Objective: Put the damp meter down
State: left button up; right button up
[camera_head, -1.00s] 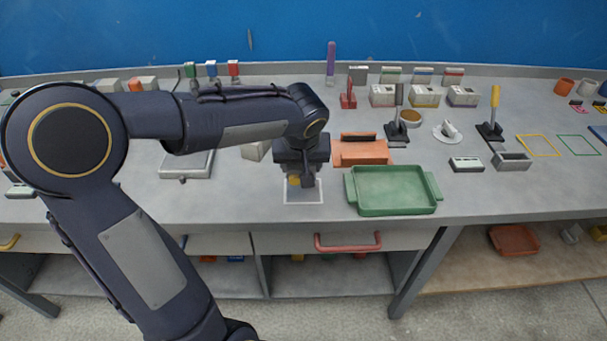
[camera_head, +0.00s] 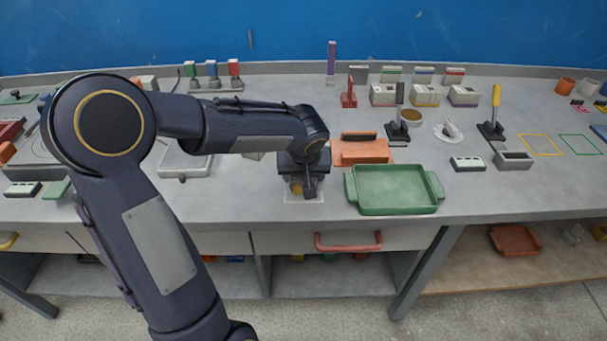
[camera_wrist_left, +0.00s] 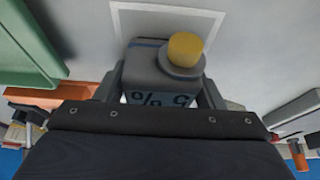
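The damp meter (camera_wrist_left: 160,78) is a grey block with a yellow knob and a face marked "%" and "C". In the left wrist view it sits between the two fingers of my left gripper (camera_wrist_left: 160,92), which is shut on it. In the head view the left gripper (camera_head: 301,187) points down over the white outlined square (camera_head: 318,199) on the bench, and only the meter's yellow knob (camera_head: 297,188) shows clearly. The outline also shows in the wrist view (camera_wrist_left: 212,14), just beside the meter. Whether the meter touches the bench is hard to tell. My right gripper is not in view.
A green tray (camera_head: 395,208) stands close to the right of the gripper. An orange block-like holder (camera_head: 362,152) is behind it, and a grey scale-like plate (camera_head: 187,172) is to the left. The bench's front edge is near.

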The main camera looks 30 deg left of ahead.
pick_arm(q)
jog(key=shift+o, duration=1.4)
jog(key=shift+r+p, duration=0.3)
jog(key=shift+r, duration=0.1)
jog(key=v, duration=1.1)
jog(key=s+d+f+m+h, duration=0.2)
jog(key=s+d+h, duration=0.1)
jog(key=s, duration=0.6)
jog(key=s+d+f+m+t+h, duration=0.1)
jog(key=s+d+f+m+h, duration=0.1)
jog(key=s, duration=0.8)
jog(key=shift+s+d+f+m+t+h+p, duration=0.35)
jog(key=shift+d+f+h, duration=0.15)
jog(key=shift+f+h, duration=0.1)
jog(key=shift+r, duration=0.1)
